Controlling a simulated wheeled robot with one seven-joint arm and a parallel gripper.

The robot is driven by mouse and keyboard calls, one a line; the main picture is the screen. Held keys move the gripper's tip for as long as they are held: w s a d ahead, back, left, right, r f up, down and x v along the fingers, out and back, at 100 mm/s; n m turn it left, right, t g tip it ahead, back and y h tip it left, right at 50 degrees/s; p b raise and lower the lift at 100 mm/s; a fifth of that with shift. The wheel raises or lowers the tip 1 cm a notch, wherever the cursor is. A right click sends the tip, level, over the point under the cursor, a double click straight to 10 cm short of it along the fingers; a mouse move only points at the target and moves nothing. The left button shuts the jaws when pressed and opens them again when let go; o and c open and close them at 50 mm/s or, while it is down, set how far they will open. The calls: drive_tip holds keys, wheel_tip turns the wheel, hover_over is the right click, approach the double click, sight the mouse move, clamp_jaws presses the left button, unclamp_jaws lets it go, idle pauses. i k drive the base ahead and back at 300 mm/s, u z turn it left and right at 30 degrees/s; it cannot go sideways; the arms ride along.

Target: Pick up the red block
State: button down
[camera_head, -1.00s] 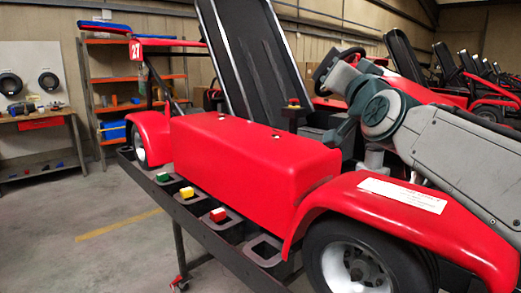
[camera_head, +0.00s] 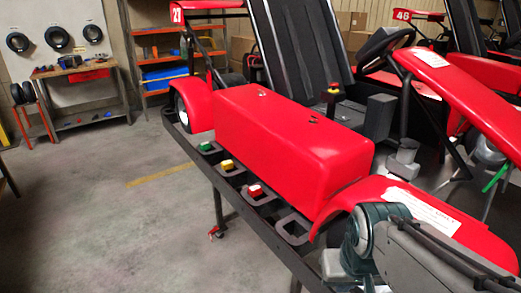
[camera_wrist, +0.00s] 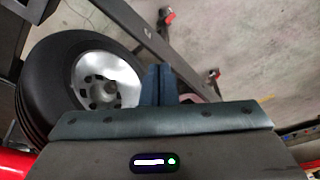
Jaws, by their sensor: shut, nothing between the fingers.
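The red block (camera_head: 255,190) sits in a dark square holder on the narrow shelf along the kart stand's near side, in front of the red side pod. It is not recognisable in the wrist view. My gripper (camera_wrist: 159,84) shows in the wrist view with its two dark fingers together and nothing between them. It points down past the kart's wheel toward the floor, apart from the block. In the head view my arm is at the lower right, nearer than the block, and the fingertips cannot be made out there.
A yellow block (camera_head: 227,166) and a green block (camera_head: 205,147) sit in holders farther along the shelf. An empty holder (camera_head: 293,225) is nearer. The red side pod (camera_head: 290,135) rises behind the row. The wheel (camera_wrist: 90,85) and stand rail (camera_wrist: 150,40) are close to my gripper. Floor left is open.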

sight(256, 190)
drive_tip(key=u, duration=1.65)
drive_tip(key=i, duration=1.95)
drive_tip(key=z, duration=2.85)
